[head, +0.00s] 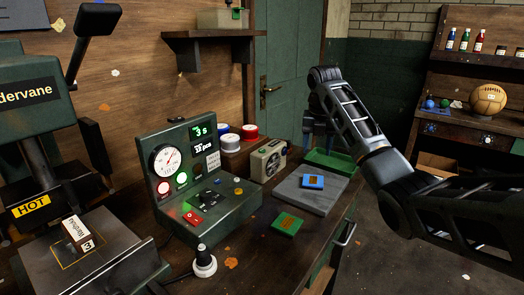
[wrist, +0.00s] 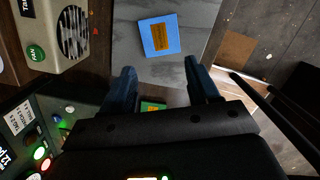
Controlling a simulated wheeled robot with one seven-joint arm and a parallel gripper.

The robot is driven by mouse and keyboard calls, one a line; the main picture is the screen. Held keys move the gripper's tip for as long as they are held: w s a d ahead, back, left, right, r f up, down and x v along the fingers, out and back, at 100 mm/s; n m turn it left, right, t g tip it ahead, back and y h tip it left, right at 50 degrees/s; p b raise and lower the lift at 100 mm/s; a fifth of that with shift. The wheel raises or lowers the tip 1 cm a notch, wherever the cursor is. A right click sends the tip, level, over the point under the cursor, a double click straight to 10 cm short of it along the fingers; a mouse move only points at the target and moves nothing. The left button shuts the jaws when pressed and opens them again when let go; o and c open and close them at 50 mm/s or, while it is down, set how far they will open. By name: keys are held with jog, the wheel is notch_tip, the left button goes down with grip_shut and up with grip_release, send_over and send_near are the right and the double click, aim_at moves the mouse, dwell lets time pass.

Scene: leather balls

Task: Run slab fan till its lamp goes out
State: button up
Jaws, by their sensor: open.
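The slab fan (head: 268,160) is a cream box with a dark round grille, standing at the back of the bench. In the wrist view the fan (wrist: 68,32) is at upper left, with a green button (wrist: 35,53) marked FAN. I cannot make out a lit lamp on it. The grey slab (head: 325,193) lies in front of it and bears a blue piece (head: 313,181) with a brown patch. My gripper (wrist: 158,72) is open and empty above the slab area, to the right of the fan and apart from it. In the head view, my arm partly hides its fingers.
A green console (head: 190,150) reads "3 s" and has a dial and lit red and green lamps. A press marked HOT (head: 32,206) stands left. A green piece (head: 288,222) lies before the slab; a green tray (head: 332,160) lies behind it. Spools (head: 231,141) stand left of the fan.

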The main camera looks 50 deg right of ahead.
grip_shut()
dwell(0.3)
dwell(0.8)
